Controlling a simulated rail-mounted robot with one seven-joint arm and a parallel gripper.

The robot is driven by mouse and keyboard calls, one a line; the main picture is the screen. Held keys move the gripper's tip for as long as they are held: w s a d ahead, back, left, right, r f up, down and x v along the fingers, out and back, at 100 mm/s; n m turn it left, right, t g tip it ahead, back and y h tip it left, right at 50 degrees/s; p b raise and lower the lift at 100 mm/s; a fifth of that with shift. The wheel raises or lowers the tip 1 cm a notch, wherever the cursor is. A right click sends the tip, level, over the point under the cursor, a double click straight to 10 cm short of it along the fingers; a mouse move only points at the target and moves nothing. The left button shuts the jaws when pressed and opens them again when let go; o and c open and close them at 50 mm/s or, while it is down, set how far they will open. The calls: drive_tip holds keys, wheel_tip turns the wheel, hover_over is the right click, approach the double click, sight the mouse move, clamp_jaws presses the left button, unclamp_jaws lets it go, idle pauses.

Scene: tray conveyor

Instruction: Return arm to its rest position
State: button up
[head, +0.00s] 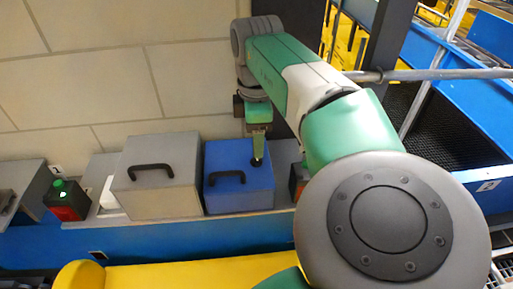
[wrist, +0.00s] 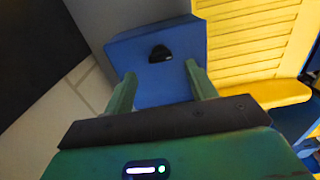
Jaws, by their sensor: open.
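My gripper (head: 258,143) is at the far end of my green and grey arm, pointing down over the back of a blue box (head: 238,190). In the wrist view my gripper (wrist: 160,80) has its two green fingers apart with nothing held between them. The blue box (wrist: 150,88) lies beyond the fingertips there, with a dark knob (wrist: 160,54) on it. I cannot tell whether the fingertips touch the box. In the head view, the box has a black handle (head: 226,176) on its front.
A grey box (head: 160,190) with a black handle stands left of the blue box on the blue-sided conveyor (head: 150,240). A red and black device with a green button (head: 65,200) is farther left. A dark post (head: 385,40) and a metal rail (head: 430,75) are near my arm at right.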

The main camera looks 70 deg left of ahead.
drive_tip(key=shift+r, duration=1.45)
